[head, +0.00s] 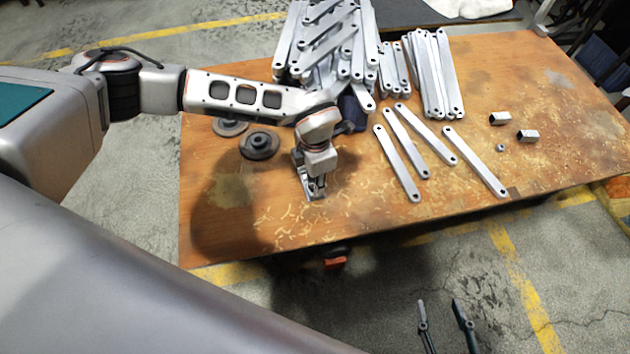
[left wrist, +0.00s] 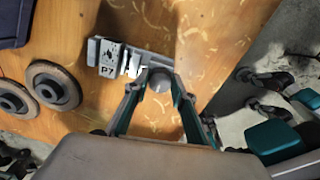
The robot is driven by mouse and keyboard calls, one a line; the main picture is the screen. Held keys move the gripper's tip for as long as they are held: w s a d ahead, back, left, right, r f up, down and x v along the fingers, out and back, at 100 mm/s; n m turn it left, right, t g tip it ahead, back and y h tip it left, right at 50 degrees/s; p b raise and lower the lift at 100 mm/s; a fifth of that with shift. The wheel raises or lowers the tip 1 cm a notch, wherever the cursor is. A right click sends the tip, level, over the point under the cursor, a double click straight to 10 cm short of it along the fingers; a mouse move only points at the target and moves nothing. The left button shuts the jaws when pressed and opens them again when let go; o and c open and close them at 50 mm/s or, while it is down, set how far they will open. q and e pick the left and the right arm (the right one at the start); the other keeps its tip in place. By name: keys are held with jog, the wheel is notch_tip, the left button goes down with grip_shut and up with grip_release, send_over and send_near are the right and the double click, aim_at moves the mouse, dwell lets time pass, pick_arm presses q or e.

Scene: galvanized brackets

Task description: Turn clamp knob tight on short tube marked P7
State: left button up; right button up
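The short tube marked P7 (left wrist: 108,71) lies on the wooden table near its front edge. A small metal clamp (left wrist: 131,62) sits at the tube, with a round grey clamp knob (left wrist: 159,82). My left gripper (left wrist: 159,79) has its fingers close on both sides of the knob and appears shut on it. In the head view, my left gripper (head: 315,188) points down over the tube and hides most of the clamp and knob. My right gripper (head: 443,304) is open and empty in front of the table, over the floor.
Two dark round discs (head: 259,145) lie left of my left gripper. Several flat metal bars (head: 397,163) lie to its right, with a large pile of bars (head: 325,40) behind. Small metal pieces (head: 527,136) lie at right. The front left tabletop is clear.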

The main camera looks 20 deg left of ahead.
jog(key=shift+s+d+f, duration=0.1)
jog(key=shift+f, duration=0.1)
pick_arm(q)
jog(key=m, duration=0.2)
jog(key=shift+w+r+m+p, duration=0.1)
jog(key=shift+r+m+p, duration=0.1)
jog(key=shift+m+p, duration=0.15)
jog(key=m+p, duration=0.1)
jog(key=m, duration=0.4)
jog(key=shift+f, duration=0.1)
jog(key=m, duration=0.5)
jog(key=shift+f+m, duration=0.1)
jog(key=shift+m, duration=0.15)
jog(key=m, duration=0.5)
pick_arm(e)
jog(key=shift+t, duration=0.4)
jog(key=r, duration=0.1)
jog(key=w+r, duration=0.1)
jog(key=r, duration=0.1)
jog(key=w+r, duration=0.1)
jog(key=shift+w+r, duration=0.15)
jog(key=shift+r, duration=0.2)
pick_arm(q)
jog(key=o, duration=1)
jog(key=shift+o, duration=0.2)
